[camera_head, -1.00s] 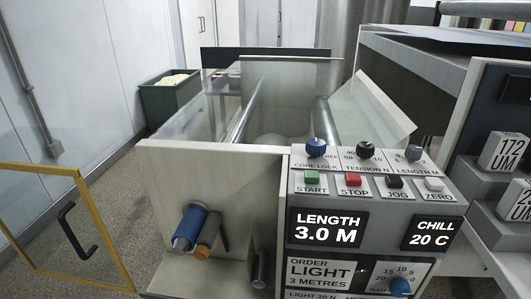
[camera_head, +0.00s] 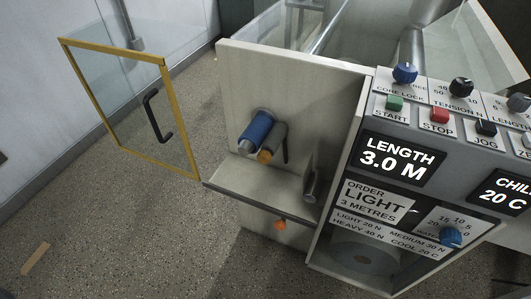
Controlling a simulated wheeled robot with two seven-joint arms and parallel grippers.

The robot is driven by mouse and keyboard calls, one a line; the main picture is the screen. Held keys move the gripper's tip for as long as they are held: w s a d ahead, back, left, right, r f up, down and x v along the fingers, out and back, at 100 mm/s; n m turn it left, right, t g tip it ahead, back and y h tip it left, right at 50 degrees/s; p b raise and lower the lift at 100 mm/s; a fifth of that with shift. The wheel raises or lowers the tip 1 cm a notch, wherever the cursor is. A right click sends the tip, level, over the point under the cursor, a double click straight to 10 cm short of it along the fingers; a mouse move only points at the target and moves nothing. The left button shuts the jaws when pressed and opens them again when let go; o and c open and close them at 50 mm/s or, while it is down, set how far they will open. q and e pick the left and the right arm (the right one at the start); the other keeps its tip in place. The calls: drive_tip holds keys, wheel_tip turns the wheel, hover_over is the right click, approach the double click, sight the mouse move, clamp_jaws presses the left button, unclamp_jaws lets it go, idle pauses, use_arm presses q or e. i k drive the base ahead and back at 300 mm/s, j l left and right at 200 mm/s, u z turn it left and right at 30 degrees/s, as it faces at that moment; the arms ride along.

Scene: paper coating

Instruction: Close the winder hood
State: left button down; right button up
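The winder hood looks to be the clear panel in a yellow frame (camera_head: 72,85), with a black handle (camera_head: 157,116). It stands swung open at the left of the winder, its lower right corner near the winder's front left edge. The winder's pale end panel (camera_head: 290,85) is uncovered. A blue roll (camera_head: 256,131) and an orange-ended grey spindle (camera_head: 271,145) stick out from it. Neither of my grippers is in view.
The control panel (camera_head: 440,120) with knobs, buttons and a 3.0 M length display stands to the right. A shelf (camera_head: 255,195) juts out below the roll, with an orange knob (camera_head: 280,224) under it. A tan strip (camera_head: 36,258) lies there.

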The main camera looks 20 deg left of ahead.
sight(146, 58)
drive_tip(key=u, duration=1.55)
